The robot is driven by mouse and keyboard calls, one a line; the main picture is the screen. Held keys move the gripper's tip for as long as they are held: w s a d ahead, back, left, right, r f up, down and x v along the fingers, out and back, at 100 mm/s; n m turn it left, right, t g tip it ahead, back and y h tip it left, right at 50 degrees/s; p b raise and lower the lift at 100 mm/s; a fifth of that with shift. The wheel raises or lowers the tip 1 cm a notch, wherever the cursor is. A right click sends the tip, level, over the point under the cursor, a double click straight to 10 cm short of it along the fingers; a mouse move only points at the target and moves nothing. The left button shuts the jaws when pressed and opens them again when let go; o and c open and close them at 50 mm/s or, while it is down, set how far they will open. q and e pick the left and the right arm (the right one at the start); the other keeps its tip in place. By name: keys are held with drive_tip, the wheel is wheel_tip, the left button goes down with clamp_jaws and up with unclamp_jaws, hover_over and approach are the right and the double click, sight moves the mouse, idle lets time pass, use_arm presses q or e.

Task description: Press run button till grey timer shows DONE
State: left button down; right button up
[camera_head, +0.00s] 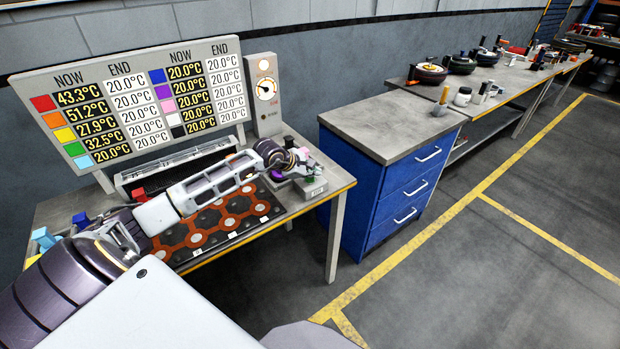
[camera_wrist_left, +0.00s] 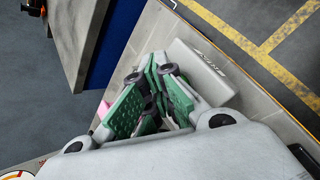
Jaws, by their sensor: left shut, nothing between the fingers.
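My left arm reaches across the bench. Its gripper (camera_head: 300,172) is at the small grey box with a dark label (camera_head: 313,188) at the bench's right end. In the left wrist view, the green-padded fingers (camera_wrist_left: 160,75) are shut with nothing held. Their tips are over or against the same grey box (camera_wrist_left: 205,75). The fingers hide the button's top, and I cannot tell whether it is pressed. The grey timer (camera_head: 265,92) stands behind the bench, with a round dial and small orange marks below. Its small writing is not legible. My right gripper is out of view.
A temperature board (camera_head: 140,98) shows NOW and END readings beside the timer. An orange and black hexagon mat (camera_head: 205,228) lies under my arm. A blue drawer cabinet (camera_head: 400,195) stands right of the bench. Pink and purple bits sit close to the gripper.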

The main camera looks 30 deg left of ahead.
sight(312, 179)
use_arm(q)
drive_tip(key=shift+f, duration=0.15)
idle(0.5)
drive_tip(key=shift+r, duration=1.05)
drive_tip(key=shift+r+p, duration=0.1)
drive_tip(key=shift+p, duration=0.2)
wheel_tip(312, 179, up, 5)
drive_tip(key=shift+f+p, duration=0.1)
drive_tip(key=shift+p, duration=0.7)
idle(0.4)
